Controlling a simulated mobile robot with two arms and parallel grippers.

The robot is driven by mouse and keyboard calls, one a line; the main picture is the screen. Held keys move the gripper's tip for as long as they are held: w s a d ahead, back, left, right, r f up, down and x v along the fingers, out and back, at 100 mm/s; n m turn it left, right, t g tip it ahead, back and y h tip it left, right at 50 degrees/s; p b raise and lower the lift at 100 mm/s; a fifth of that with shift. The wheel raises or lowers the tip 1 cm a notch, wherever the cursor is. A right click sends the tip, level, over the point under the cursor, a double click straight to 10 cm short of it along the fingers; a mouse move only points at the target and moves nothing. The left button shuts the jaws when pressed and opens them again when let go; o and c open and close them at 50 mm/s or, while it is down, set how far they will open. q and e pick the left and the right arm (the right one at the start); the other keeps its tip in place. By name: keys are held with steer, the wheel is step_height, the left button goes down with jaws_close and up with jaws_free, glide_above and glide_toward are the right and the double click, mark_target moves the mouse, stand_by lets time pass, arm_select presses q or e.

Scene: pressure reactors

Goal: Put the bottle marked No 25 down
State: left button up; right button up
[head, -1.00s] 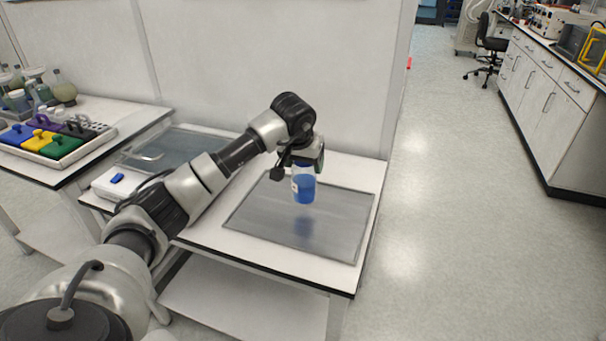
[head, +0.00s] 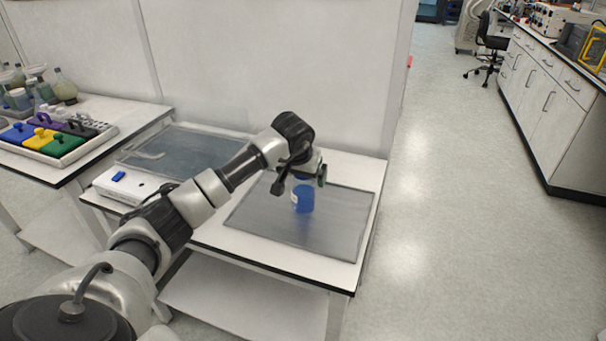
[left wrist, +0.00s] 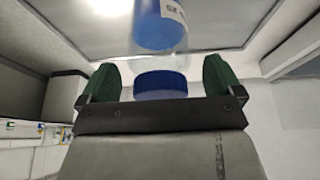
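The bottle with blue contents (head: 303,198) stands upright on the grey metal tray (head: 345,230) on the white table. In the left wrist view the bottle (left wrist: 160,28) shows a blue cap and a white label with a partly visible "25". My left gripper (head: 305,176) is around the bottle's top from above. Its green fingers (left wrist: 161,76) are apart, with a gap on each side of the cap, so it looks open. The bottle's top is partly hidden by the gripper in the head view. My right gripper is not in view.
A second grey tray (head: 185,150) and a white device with a blue button (head: 120,183) are left on the table. A rack with coloured blocks (head: 45,140) and several flasks stand on the far-left table. A wall is close behind. Floor on the right is clear.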

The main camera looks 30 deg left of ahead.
arm_select(q)
steer(key=shift+r, duration=0.1)
steer(key=shift+r, duration=0.25)
steer(key=v, duration=1.1)
steer(key=shift+s+r, duration=0.25)
steer(key=shift+s, duration=0.05)
steer(key=shift+d, duration=0.1)
